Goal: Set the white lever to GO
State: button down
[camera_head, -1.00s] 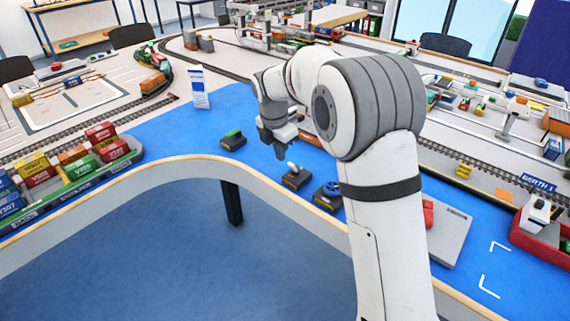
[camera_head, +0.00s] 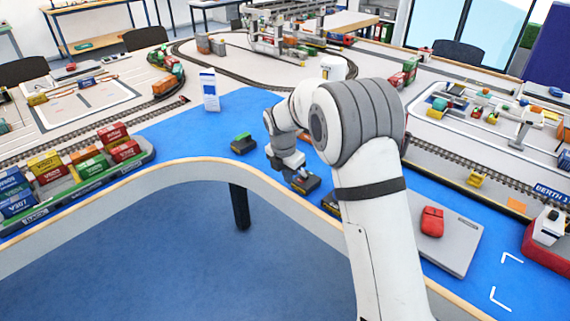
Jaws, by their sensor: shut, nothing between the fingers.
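The white lever's dark control box (camera_head: 309,186) stands on the blue tabletop near its curved front edge. My gripper (camera_head: 301,174) is shut and points down at this box, right at its top. The white lever itself is hidden behind the gripper, so I cannot tell its setting or whether the fingers touch it. No GO marking is readable.
A dark box with a green top (camera_head: 243,142) stands to the left. Another dark box (camera_head: 331,203) is mostly hidden by my arm. A red object (camera_head: 432,221) lies on a grey panel (camera_head: 458,243) at right. A white-and-blue sign (camera_head: 210,92) stands behind.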

aim_at(302, 173)
notch_tip(302, 173, down, 2)
jog(key=shift+w+d+f, duration=0.1)
jog(key=shift+d, duration=0.05)
jog(key=shift+w+d+r, duration=0.35)
jog(key=shift+w, duration=0.15)
jog(key=shift+w+d+r, duration=0.3)
jog(key=shift+w, duration=0.15)
jog(key=shift+w+d+r+p, duration=0.3)
jog(key=shift+w+d+r, duration=0.1)
jog(key=shift+w, duration=0.1)
jog(key=shift+a, duration=0.1)
